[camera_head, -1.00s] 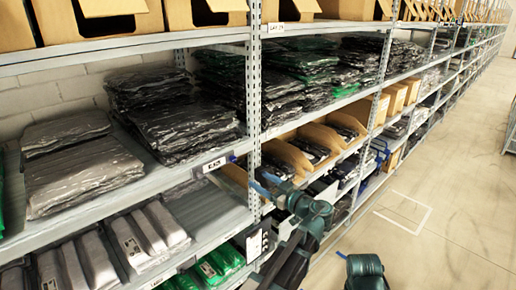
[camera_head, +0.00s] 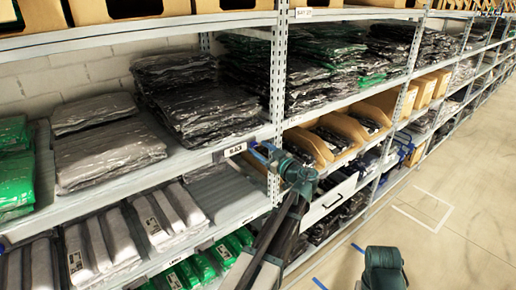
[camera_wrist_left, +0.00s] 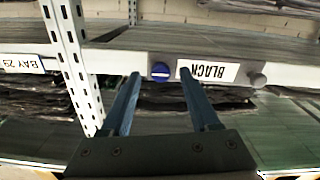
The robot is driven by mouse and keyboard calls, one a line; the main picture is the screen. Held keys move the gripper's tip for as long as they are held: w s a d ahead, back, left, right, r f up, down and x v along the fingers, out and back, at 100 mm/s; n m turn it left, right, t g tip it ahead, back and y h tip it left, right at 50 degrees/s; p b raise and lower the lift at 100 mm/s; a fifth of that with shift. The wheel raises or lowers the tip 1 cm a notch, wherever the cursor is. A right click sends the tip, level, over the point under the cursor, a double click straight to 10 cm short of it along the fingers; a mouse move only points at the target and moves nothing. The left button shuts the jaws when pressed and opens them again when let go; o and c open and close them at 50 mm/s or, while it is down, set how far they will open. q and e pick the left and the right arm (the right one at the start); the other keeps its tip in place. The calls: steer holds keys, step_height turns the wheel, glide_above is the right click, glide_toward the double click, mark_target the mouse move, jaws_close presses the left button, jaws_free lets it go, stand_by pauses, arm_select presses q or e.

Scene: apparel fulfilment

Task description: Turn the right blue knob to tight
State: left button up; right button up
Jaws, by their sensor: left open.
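The right blue knob (camera_wrist_left: 160,72) is round, with a pale, nearly level line across its face. It sits on the light shelf edge beside the BLACK label, which is upside down in the left wrist view (camera_wrist_left: 210,72) and also shows in the head view (camera_head: 234,149). A grey knob (camera_wrist_left: 258,80) is on the label's other side. My left gripper (camera_head: 263,152) is open, its two blue fingers pointing at the shelf edge. In the wrist view the fingertips lie either side of the blue knob; whether they touch it I cannot tell. My right gripper is not in view.
A perforated upright post (camera_wrist_left: 72,60) stands close beside the knob. Bagged dark garments (camera_head: 205,100) lie on the shelf above the edge. Cardboard bins (camera_head: 308,145) fill the bay to the right. The aisle floor (camera_head: 440,225) is open.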

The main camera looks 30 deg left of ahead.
arm_select(q)
steer(key=shift+x, duration=0.75)
jaws_close()
